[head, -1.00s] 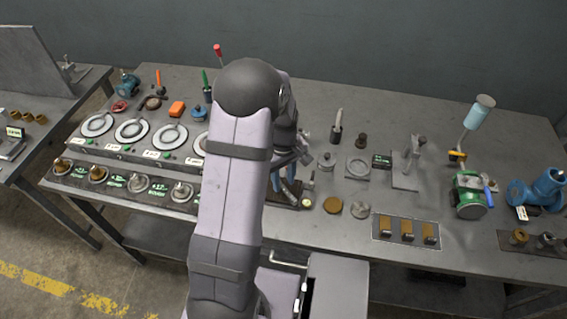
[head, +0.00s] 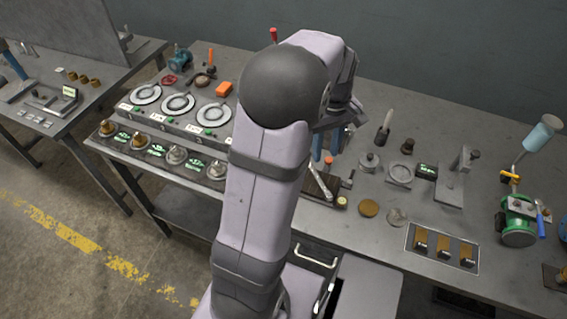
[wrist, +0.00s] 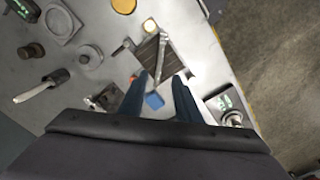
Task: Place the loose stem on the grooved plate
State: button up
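The grooved plate (wrist: 148,50) is a small dark plate with parallel lines, lying on the bench in the wrist view. It also shows in the head view (head: 318,190), partly hidden by my arm. A thin silver stem (wrist: 163,52) lies slantwise across the plate, its near end by its edge. It shows as a pale slanted line in the head view (head: 323,186). My gripper (wrist: 161,77) has two blue fingers standing apart, with no stem clasped between them. The fingers are above the near side of the plate, and the height gap is hard to judge.
A tray of brown blocks (head: 412,246) is farther right. Dial units (head: 178,103) stand left.

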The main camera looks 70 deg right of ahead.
jog(key=w+a+n, duration=0.2)
jog(key=w+a, duration=0.5)
jog(key=w, duration=0.3)
jog(key=w+a+n, duration=0.2)
jog(key=w+a, duration=0.6)
jog(key=w, duration=0.3)
jog(key=a+f+n, duration=0.2)
jog(key=a, duration=1.1)
jog(key=w+a+f+n, duration=0.1)
jog(key=a+f+n, duration=0.1)
jog(key=a, duration=1.1)
jog(key=shift+a+n, duration=0.15)
jog(key=shift+n, duration=0.35)
jog(key=shift+w, duration=0.1)
